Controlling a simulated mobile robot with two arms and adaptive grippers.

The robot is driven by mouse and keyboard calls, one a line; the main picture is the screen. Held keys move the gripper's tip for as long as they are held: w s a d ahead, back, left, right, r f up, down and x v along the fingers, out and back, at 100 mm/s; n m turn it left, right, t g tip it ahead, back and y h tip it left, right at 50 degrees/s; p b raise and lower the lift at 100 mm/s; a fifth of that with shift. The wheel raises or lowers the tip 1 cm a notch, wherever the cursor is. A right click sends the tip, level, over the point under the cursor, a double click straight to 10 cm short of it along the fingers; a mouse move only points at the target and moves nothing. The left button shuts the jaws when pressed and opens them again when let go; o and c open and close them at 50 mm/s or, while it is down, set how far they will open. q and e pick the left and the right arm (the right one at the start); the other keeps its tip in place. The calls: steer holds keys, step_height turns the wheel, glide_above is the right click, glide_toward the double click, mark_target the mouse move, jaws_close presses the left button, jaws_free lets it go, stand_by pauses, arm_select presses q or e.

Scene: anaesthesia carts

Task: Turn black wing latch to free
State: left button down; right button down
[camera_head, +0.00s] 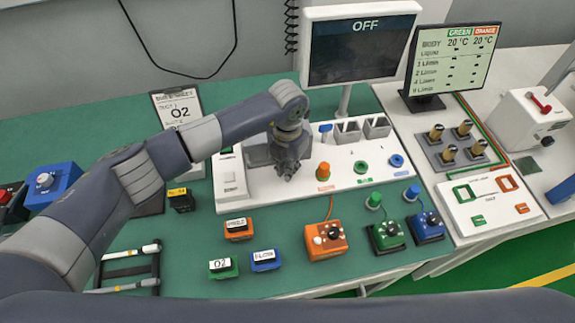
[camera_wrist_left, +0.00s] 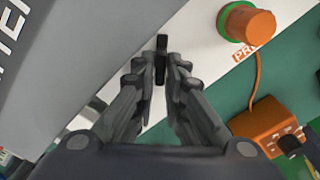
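The black wing latch (camera_wrist_left: 161,60) shows in the left wrist view as a narrow dark upright piece on the white panel. The fingertips of my left gripper (camera_wrist_left: 160,66) are drawn close together on its two sides and appear to touch it; any thin gap is hard to make out. In the head view my left gripper (camera_head: 287,172) points down at the white panel (camera_head: 340,176), left of the orange knob (camera_head: 324,171). There it hides the latch. My right gripper is not in view.
The orange knob also shows close by in the left wrist view (camera_wrist_left: 250,23). A monitor reading OFF (camera_head: 361,50) stands behind. Orange, green and blue boxes (camera_head: 326,240) sit in front of the panel. A clipboard (camera_head: 178,108) stands at left.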

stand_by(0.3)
arm_select(q)
steer(key=shift+w+f+m+b, duration=0.1)
steer(key=shift+m+b, duration=0.2)
steer(key=shift+b, duration=0.5)
steer(key=m+b, duration=0.3)
steer(key=b, duration=0.2)
steer(key=m+b, duration=0.3)
steer(key=b, duration=0.1)
steer(key=shift+w+a+b, duration=0.15)
steer(key=shift+w+b, duration=0.05)
steer(key=shift+b, duration=0.2)
steer(key=shift+m+b, duration=0.85)
steer(key=shift+m, duration=0.05)
steer(key=shift+r, duration=0.2)
steer(key=c, duration=2)
jaws_free()
